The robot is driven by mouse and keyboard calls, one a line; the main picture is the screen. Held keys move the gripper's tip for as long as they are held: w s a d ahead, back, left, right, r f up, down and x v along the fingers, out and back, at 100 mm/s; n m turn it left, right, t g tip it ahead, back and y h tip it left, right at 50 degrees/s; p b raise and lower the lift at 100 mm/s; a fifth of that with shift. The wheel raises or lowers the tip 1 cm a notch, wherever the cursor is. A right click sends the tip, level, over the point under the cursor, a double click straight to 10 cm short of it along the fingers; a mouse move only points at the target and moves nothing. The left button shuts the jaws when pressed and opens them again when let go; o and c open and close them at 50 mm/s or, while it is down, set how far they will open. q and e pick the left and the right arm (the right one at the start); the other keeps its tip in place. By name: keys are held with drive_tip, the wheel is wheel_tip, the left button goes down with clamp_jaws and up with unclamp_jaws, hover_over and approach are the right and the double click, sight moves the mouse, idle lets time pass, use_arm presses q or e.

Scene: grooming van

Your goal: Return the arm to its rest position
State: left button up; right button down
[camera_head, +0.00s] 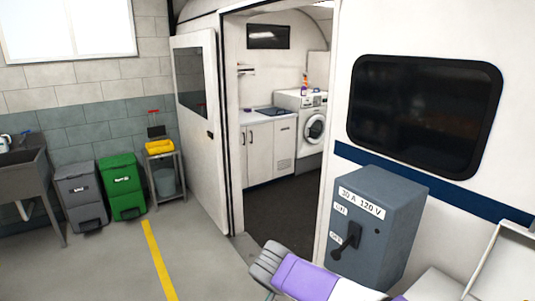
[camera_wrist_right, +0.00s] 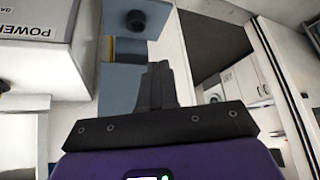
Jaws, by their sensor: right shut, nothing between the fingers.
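My right gripper (camera_wrist_right: 163,75) shows in the right wrist view with its dark fingers together and nothing between them. In the head view, part of my purple and white arm (camera_head: 305,278) comes in at the bottom, in front of the van; the gripper fingers cannot be made out there. My left arm and gripper are not in view.
A grey switch box (camera_head: 400,215) labelled "30 A 120 V" stands close beyond my arm, its black lever (camera_head: 345,243) tilted down. The van door (camera_head: 203,130) is open. Bins (camera_head: 122,185) and a sink (camera_head: 25,170) stand left. Floor with a yellow line (camera_head: 158,260) is clear.

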drive_tip(key=s+f+n+g+y, duration=0.2)
drive_tip(key=s+f, duration=0.2)
drive_tip(key=f, duration=0.9)
drive_tip(key=s+f+n+g+y, duration=0.2)
drive_tip(key=s+f+g+y, duration=0.1)
drive_tip(key=f, duration=1.1)
drive_tip(key=s+d+f+y, duration=0.2)
drive_tip(key=s+f, duration=1.2)
drive_tip(key=s, duration=0.1)
drive_tip(key=shift+s+d+f+m, duration=0.15)
drive_tip(key=shift+s+d+m, duration=0.05)
drive_tip(key=shift+d+m, duration=0.2)
drive_tip(key=shift+d, duration=0.15)
